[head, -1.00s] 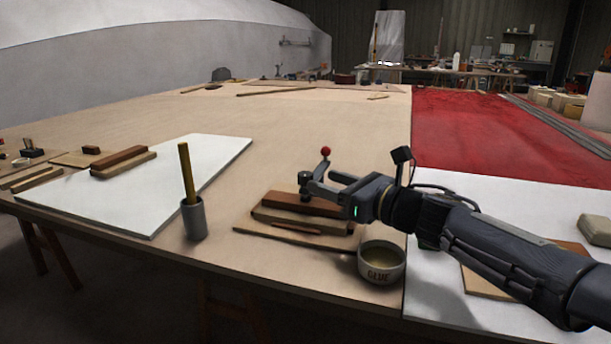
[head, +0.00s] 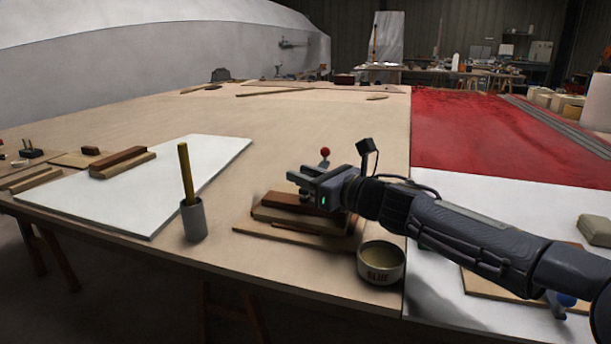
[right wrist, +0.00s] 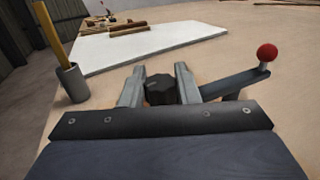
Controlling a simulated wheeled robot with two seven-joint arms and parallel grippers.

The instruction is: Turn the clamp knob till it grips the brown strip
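The clamp knob (right wrist: 161,89) is dark and faceted. In the right wrist view it sits between the two fingers of my right gripper (right wrist: 160,82) and fills the gap; they look shut on it. In the head view the right gripper (head: 302,184) is over the clamp and hides most of it. The clamp's lever ends in a red ball (right wrist: 267,52), also visible in the head view (head: 325,152). The brown strip (head: 290,199) lies on a paler wood block (head: 272,215) under the gripper; whether the clamp touches it is hidden. My left gripper is in neither view.
A glue pot (head: 381,264) stands just right of the wood stack, below my right forearm. A grey cup (head: 194,220) with a yellow stick is to the left. A white board (head: 160,205) holds more wood pieces. The bench behind the clamp is mostly clear.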

